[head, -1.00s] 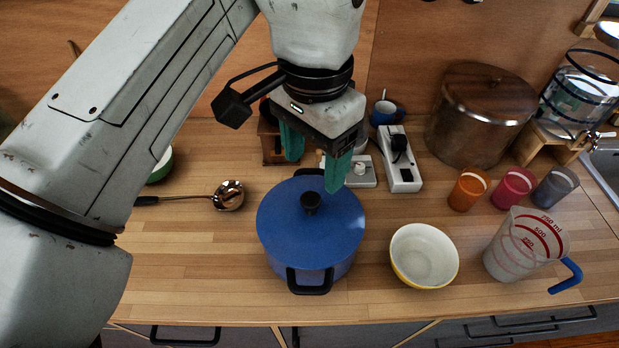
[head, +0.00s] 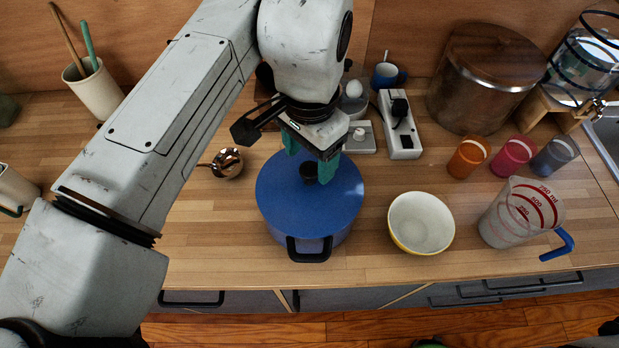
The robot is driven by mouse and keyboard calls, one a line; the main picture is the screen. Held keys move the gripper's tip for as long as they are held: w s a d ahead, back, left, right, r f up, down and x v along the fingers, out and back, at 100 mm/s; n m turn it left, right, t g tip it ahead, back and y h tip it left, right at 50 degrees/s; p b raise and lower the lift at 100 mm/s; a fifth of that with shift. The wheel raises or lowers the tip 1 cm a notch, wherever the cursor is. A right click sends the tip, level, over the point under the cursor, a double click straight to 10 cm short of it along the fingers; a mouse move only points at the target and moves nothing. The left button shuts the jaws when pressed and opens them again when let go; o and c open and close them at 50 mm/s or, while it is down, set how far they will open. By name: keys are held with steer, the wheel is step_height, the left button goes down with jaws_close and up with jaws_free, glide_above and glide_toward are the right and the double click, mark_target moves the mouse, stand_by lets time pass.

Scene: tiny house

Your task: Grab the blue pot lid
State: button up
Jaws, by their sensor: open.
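The blue pot lid (head: 304,212) lies flat on the blue pot (head: 274,238), which stands on the wooden counter. A black knob (head: 309,172) rises from the middle of the lid. My gripper (head: 310,175), with green fingers, is directly above the lid. Its fingers are open, one on the left behind the knob and one on the right of it. Whether the fingers touch the lid or knob I cannot tell. The upper side of the lid is partly hidden by the gripper.
A white and yellow bowl (head: 421,222) and a measuring jug (head: 517,215) stand to the right. Behind are a power strip (head: 399,130), a large lidded metal pot (head: 484,85) and several coloured cups. A ladle (head: 228,162) lies left of the pot.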

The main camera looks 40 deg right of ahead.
steer(key=shift+f, duration=0.85)
jaws_close()
